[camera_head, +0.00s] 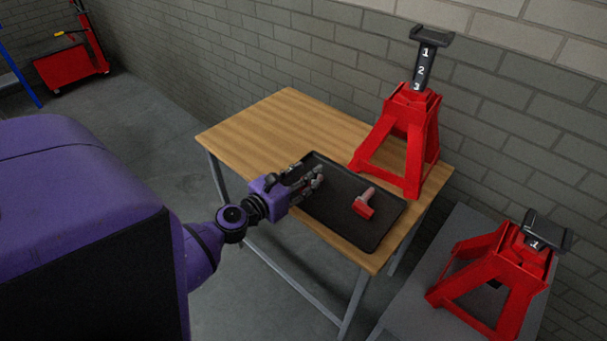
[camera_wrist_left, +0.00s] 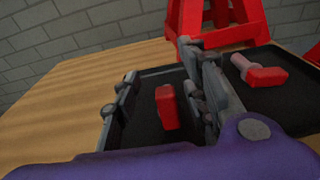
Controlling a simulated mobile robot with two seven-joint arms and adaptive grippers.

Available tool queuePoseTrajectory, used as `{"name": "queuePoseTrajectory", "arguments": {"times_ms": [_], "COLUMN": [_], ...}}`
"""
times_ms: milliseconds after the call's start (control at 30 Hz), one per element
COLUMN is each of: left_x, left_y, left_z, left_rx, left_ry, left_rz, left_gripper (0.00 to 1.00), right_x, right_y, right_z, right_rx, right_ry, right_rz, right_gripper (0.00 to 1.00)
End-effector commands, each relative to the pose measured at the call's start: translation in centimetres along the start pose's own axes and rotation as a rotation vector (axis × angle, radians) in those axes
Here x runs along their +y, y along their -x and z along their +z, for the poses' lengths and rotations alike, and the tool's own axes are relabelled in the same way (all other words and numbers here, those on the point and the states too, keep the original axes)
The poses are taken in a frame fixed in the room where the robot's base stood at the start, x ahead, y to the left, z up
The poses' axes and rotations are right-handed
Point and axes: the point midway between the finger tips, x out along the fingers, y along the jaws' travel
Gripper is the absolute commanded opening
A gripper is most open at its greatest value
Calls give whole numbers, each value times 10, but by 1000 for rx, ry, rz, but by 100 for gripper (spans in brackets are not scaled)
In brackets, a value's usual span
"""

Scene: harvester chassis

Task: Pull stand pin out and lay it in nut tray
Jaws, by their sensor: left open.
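A black nut tray (camera_head: 383,237) lies on the wooden table. A pin with a red grip and a pale shank (camera_head: 363,204) lies in it, and it also shows at the right in the left wrist view (camera_wrist_left: 264,75). My left gripper (camera_head: 315,181) is open over the tray's left part. A second red piece (camera_wrist_left: 166,107) shows between its fingers (camera_wrist_left: 160,112) against the dark tray; whether it touches them I cannot tell. A tall red jack stand (camera_head: 418,130) stands at the table's back right. My right gripper is out of view.
A brick wall runs behind. The wooden table (camera_head: 262,130) is bare at its back left.

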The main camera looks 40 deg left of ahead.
Motion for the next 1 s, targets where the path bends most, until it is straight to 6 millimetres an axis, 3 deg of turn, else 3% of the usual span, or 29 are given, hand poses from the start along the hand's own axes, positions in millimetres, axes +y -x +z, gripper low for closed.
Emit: {"name": "queuePoseTrajectory", "arguments": {"times_ms": [167,267,700,1000], "left_x": [0,0,0,0], "left_y": [6,19,105,121], "left_z": [-2,-2,-1,0], "left_rx": [3,3,1,0], "left_ry": [1,2,3,0], "left_rz": [0,1,3,0], "left_gripper": [40,40,40,40], "right_x": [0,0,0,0], "right_y": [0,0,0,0], "right_z": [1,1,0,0], "right_rx": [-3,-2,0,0], "right_ry": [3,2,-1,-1], "right_rz": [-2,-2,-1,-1], "right_gripper": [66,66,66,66]}}
